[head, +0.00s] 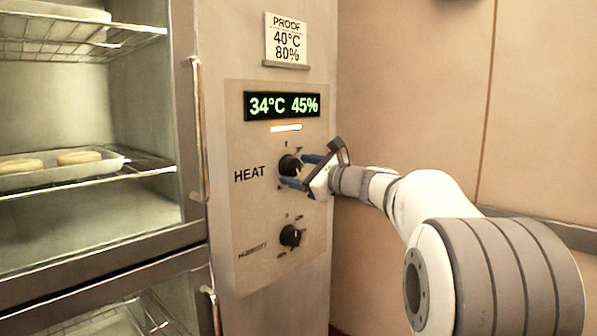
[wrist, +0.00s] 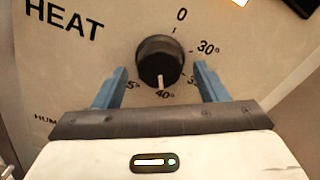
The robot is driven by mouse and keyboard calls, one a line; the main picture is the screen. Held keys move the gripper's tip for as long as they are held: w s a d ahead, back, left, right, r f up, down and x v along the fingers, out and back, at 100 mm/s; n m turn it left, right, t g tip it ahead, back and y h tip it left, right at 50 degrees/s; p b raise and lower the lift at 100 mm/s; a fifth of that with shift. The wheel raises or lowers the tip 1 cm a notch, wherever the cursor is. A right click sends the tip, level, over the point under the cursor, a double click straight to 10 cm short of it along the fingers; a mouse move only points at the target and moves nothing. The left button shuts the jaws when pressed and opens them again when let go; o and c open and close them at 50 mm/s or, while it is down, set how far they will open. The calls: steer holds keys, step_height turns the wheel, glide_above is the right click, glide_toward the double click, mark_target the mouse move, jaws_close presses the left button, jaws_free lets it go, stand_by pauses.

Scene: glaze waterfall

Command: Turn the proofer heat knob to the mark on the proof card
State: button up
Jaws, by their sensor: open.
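The black heat knob (head: 290,165) is on the proofer's control panel beside the word HEAT. In the wrist view the heat knob (wrist: 158,58) has its white pointer straight down, at or very near the 40° label. The proof card (head: 287,38) above reads 40°C and 80%. My gripper (head: 301,171) is at the heat knob. In the wrist view my gripper (wrist: 160,72) is open, with one blue finger on each side of the knob and visible gaps between. The fingers partly hide the 35 and 45 labels.
The green display (head: 284,105) reads 34°C 45%. The humidity knob (head: 290,236) sits below the heat knob. At left, a door handle (head: 198,130) stands beside the glass-fronted chamber, with a tray of dough (head: 110,163) on a rack. A plain wall is at right.

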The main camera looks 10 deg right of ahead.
steer(key=v, duration=0.7)
steer(key=shift+b, duration=0.3)
steer(key=shift+s, duration=0.1)
